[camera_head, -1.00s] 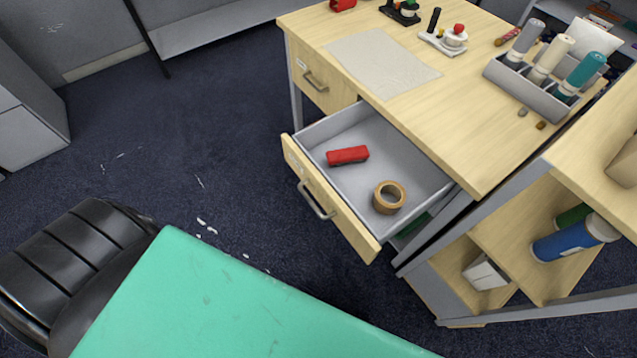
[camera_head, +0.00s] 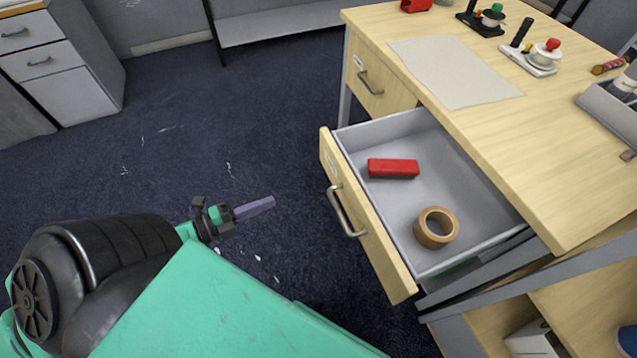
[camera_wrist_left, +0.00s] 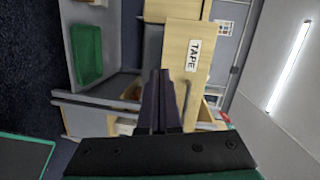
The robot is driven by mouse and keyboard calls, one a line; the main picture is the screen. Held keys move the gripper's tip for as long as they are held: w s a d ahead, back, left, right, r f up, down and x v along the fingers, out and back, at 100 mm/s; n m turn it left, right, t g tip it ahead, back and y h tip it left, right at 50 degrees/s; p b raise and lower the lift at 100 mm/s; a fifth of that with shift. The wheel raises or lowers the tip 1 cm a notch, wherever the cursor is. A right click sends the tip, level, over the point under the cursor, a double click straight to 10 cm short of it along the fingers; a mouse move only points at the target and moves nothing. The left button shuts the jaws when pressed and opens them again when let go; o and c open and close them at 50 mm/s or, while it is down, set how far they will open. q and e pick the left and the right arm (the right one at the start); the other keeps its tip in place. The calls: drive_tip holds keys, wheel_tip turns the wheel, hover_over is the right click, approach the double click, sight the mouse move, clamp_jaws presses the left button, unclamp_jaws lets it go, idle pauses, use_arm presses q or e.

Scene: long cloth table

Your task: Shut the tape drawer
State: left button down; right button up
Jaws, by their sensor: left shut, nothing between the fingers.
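The tape drawer (camera_head: 365,215) stands pulled out from the wooden desk, with a metal handle (camera_head: 345,212) on its front. A roll of brown tape (camera_head: 436,228) and a red block-like item (camera_head: 393,168) lie inside it. In the left wrist view the drawer front shows a "TAPE" label (camera_wrist_left: 194,55). My left gripper (camera_head: 262,205) is shut and empty, to the left of the drawer front and apart from it in the head view. Its fingers (camera_wrist_left: 161,100) point toward the drawer in the wrist view. My right gripper is not in view.
The desk top (camera_head: 540,160) holds a pale sheet (camera_head: 455,72), stamps and a grey holder (camera_head: 610,110). A shut drawer (camera_head: 375,85) sits beside the open one. Grey cabinets (camera_head: 60,65) stand at the far left. Dark carpet lies clear between.

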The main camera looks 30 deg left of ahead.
use_arm(q)
drive_tip(key=s+d+r+m+h, duration=0.1)
drive_tip(key=d+r+m+h, duration=0.2)
drive_tip(key=d+r+m, duration=0.15)
drive_tip(key=p, duration=0.1)
approach(339, 182)
drive_tip(key=shift+n+g, duration=0.25)
drive_tip(key=shift+g, duration=0.05)
drive_tip(key=x, duration=0.6)
drive_tip(key=shift+w+r, duration=0.25)
drive_tip(key=shift+w, duration=0.05)
drive_tip(key=shift+w+d, duration=0.1)
drive_tip(key=shift+d, duration=0.1)
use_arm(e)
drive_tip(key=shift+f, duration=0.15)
use_arm(q)
drive_tip(key=shift+w+d, duration=0.1)
